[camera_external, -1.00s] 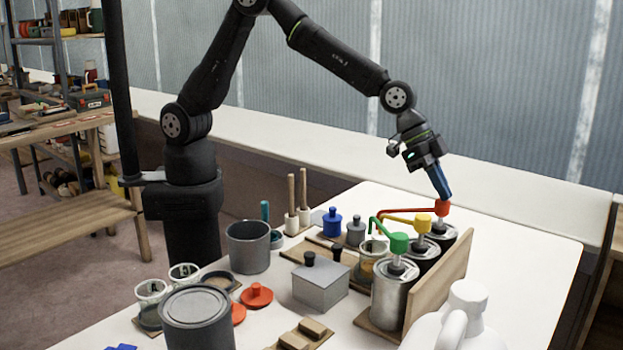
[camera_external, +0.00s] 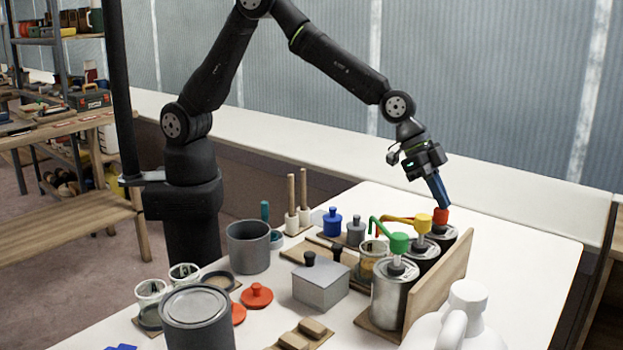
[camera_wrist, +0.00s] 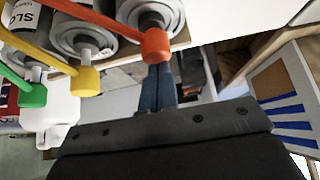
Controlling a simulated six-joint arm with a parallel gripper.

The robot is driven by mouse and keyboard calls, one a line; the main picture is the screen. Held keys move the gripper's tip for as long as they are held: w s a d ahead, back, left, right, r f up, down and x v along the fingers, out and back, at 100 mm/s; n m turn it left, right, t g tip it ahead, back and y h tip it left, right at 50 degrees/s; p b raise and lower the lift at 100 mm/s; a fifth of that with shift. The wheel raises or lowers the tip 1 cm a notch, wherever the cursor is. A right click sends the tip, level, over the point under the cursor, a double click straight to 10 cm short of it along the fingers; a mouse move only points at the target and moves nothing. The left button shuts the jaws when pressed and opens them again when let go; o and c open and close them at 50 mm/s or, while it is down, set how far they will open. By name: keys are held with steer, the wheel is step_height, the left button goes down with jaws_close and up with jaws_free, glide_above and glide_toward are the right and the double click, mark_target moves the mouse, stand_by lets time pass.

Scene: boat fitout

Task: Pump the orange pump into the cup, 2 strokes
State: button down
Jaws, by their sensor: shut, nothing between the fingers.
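The orange pump (camera_external: 441,216) is the rearmost in a row of three pumps on metal cans; its head looks red-orange. My gripper (camera_external: 443,204) is shut and empty, its blue fingertips on top of the orange head, which sits low over its can. In the wrist view the closed fingers (camera_wrist: 158,88) meet the orange head (camera_wrist: 155,45). A clear glass cup (camera_external: 368,262) stands left of the cans, near the spout ends. Its contents and the tip of the orange spout are partly hidden by the green and yellow spouts.
The yellow pump (camera_external: 422,223) and green pump (camera_external: 399,243) stand in front of the orange one. A wooden board (camera_external: 440,285) runs along the cans' right side. A white jug (camera_external: 463,315) stands at front right. The table's back right is clear.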

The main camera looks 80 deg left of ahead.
steer(key=shift+r, duration=1.75)
steer(key=shift+r, duration=0.1)
steer(key=shift+r, duration=1.45)
steer(key=shift+f, duration=2.15)
steer(key=c, duration=2.2)
jaws_free()
